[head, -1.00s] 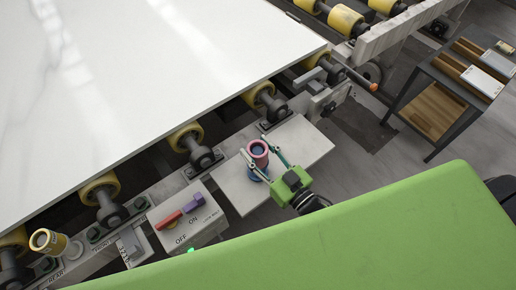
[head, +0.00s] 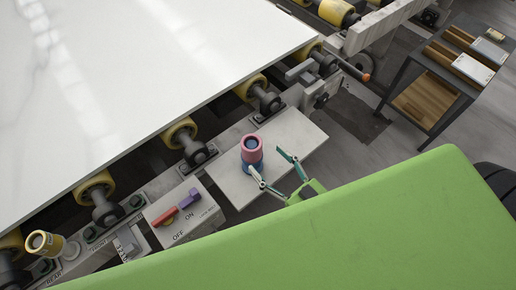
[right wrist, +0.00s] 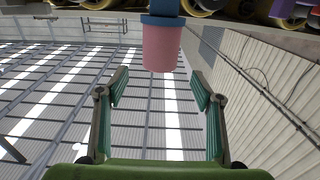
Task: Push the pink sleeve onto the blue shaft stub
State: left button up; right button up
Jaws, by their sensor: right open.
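The pink sleeve (head: 252,153) stands upright on the blue shaft stub (head: 259,168), over a pale plate beside the slab. Blue shows inside the sleeve's top opening and below its lower edge. In the right wrist view the pink sleeve (right wrist: 160,50) appears upside down, against the wide blue part (right wrist: 162,20). My right gripper (head: 266,160) is open and empty, its fingers spread at the near right side of the sleeve, apart from it as far as I can tell. My left gripper is not in view.
The pale plate (head: 291,133) is otherwise bare. A switch box (head: 188,228) with red and purple handles stands to its left. The white slab (head: 130,80) on yellow rollers lies behind. A dark cart (head: 425,101) stands at the right.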

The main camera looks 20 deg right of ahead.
jog(key=shift+v, duration=2.15)
